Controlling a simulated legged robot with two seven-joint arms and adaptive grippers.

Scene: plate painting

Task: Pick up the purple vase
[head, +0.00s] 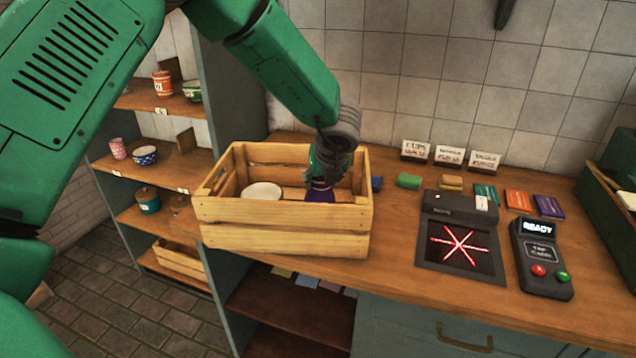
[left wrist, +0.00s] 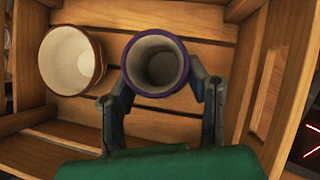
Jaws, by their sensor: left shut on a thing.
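The purple vase (head: 319,193) stands inside the wooden crate (head: 283,233) on the counter, toward its right side. In the left wrist view the vase (left wrist: 157,66) shows its purple rim and pale, hollow inside. My left gripper (head: 322,180) reaches down into the crate and is shut on the vase, one finger on each side of it in the left wrist view (left wrist: 158,85). The lower part of the vase is hidden by the crate's front wall in the head view. My right gripper is not in view.
A white-mouthed cup (left wrist: 72,60) stands in the crate left of the vase; its top also shows in the head view (head: 262,191). The crate walls rise close around the gripper. A scanner (head: 459,243) and a card terminal (head: 541,258) sit to the right. Shelves with pottery (head: 145,156) stand left.

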